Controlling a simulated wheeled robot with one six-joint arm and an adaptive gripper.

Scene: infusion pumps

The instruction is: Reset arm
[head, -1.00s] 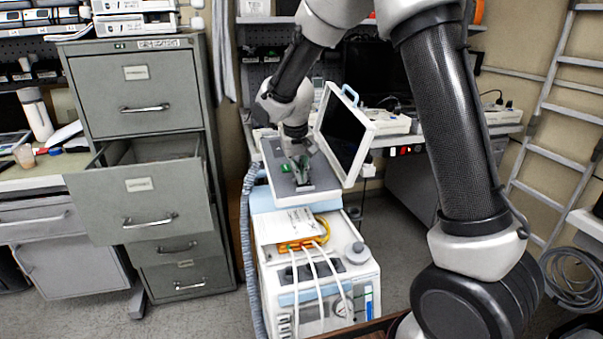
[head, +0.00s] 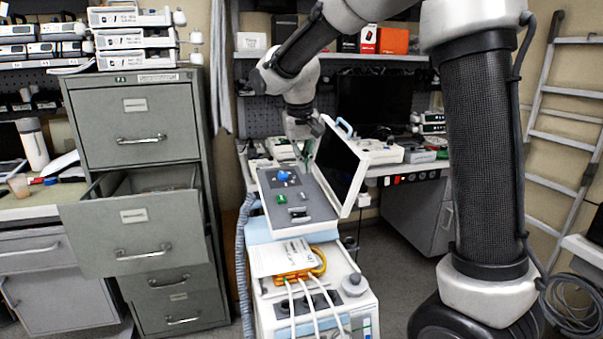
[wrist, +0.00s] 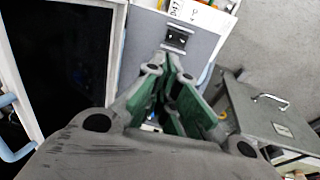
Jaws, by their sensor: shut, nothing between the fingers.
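My gripper (head: 303,154) shows in the head view above the far end of a grey panel (head: 318,207) on top of the pump cart. Its fingers look closed and hold nothing. In the wrist view the gripper (wrist: 168,72) shows its green-padded fingers close together. A blue knob (head: 284,176), a green part (head: 282,198) and small dark parts (head: 299,215) sit on the panel, apart from my gripper. My arm reaches in from the upper right.
A tilted black screen (head: 338,165) stands right beside the panel. A grey filing cabinet (head: 135,110) with an open drawer (head: 130,230) stands left. White cables (head: 312,300) run down the cart front. A ladder (head: 570,135) leans at the right.

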